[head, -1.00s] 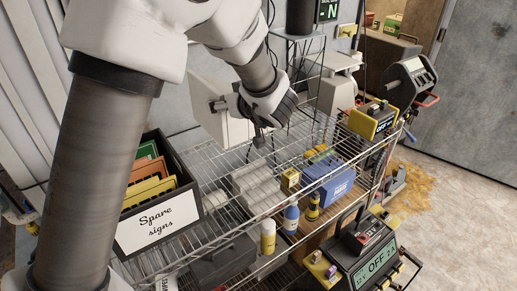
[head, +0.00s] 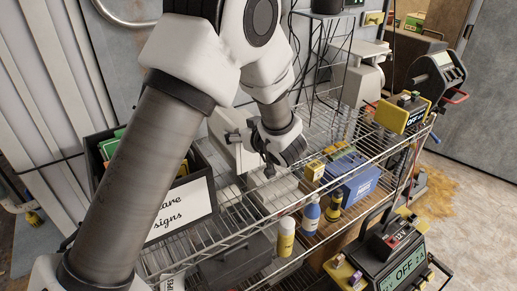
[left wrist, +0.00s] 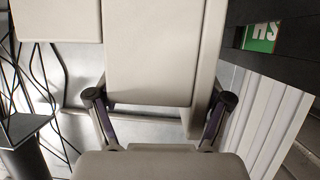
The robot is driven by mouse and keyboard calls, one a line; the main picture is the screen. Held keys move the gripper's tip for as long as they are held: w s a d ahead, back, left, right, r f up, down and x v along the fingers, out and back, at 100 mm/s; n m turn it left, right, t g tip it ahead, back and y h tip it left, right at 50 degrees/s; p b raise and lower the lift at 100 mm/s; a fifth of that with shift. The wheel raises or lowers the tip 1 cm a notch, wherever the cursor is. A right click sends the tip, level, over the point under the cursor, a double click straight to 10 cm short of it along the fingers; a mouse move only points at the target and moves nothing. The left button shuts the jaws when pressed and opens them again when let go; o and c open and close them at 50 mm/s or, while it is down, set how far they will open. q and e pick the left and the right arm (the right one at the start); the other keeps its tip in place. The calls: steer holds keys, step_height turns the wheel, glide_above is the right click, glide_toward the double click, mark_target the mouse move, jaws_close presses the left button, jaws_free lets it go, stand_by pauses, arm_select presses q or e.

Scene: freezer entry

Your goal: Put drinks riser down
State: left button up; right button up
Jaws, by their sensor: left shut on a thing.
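The drinks riser appears to be a pale, off-white stepped piece (head: 222,133) at the left part of the wire shelf in the head view. My left gripper (head: 268,168) is shut on it, close above the shelf's wires; my arm and gripper hide part of it. I cannot tell whether it touches the shelf. In the left wrist view the riser's pale faces (left wrist: 150,55) fill the middle, between the two fingers of my left gripper (left wrist: 160,98). My right gripper is not in view.
A black "Spare signs" box (head: 205,205) stands left of the riser, partly behind my arm. A black stand (head: 322,15) rises at the back.

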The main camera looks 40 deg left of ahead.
mark_target(242, 149)
arm_select(q)
step_height(242, 149, down, 6)
steer(key=shift+w+r+p, duration=0.1)
steer(key=shift+r+p, duration=0.05)
steer(key=shift+p, duration=0.15)
steer(key=o, duration=1.7)
steer(key=shift+o, duration=0.2)
